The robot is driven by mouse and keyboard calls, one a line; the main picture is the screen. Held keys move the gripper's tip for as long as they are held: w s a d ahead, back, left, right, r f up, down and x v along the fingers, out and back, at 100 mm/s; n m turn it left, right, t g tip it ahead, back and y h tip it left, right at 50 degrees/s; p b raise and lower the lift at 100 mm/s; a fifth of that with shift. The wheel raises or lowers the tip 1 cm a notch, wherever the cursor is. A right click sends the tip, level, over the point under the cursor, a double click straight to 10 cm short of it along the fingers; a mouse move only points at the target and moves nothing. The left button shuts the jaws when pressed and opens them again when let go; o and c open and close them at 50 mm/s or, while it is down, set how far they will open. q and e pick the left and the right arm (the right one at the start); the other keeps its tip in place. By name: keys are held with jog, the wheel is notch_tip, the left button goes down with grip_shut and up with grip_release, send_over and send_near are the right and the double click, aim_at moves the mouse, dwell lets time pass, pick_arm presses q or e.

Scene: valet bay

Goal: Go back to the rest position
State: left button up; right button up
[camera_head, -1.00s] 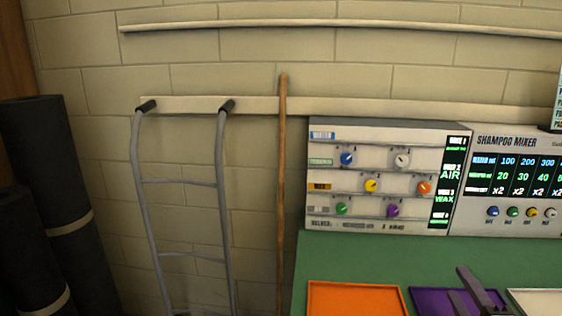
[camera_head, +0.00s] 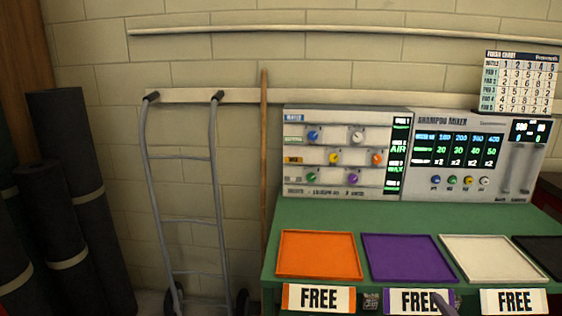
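A small dark tip of a gripper (camera_head: 445,304), most likely my right one, shows at the bottom edge, in front of the label under the purple tray (camera_head: 408,258). The rest of it is cut off, so I cannot tell whether it is open or shut. I see nothing in it. My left gripper is out of view.
The green bench (camera_head: 345,216) carries an orange tray (camera_head: 319,255), a white tray (camera_head: 492,258) and a black tray, all empty where visible. A control panel (camera_head: 345,152) and shampoo mixer (camera_head: 467,157) stand behind. A hand truck (camera_head: 182,157) and dark rolls (camera_head: 72,155) are left.

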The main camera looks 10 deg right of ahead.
jog(key=s+a+f+m+g+y, duration=0.3)
jog(key=s+a+f+m, duration=0.2)
jog(key=s+a+f, duration=0.4)
jog(key=s+a+f+m+g+y, duration=0.3)
jog(key=s+a+f, duration=0.6)
jog(key=a, duration=0.8)
notch_tip(320, 180, down, 3)
jog(key=shift+s+a+m+g+y, duration=0.15)
jog(key=shift+s+m+g+y, duration=0.25)
jog(key=shift+m, duration=0.6)
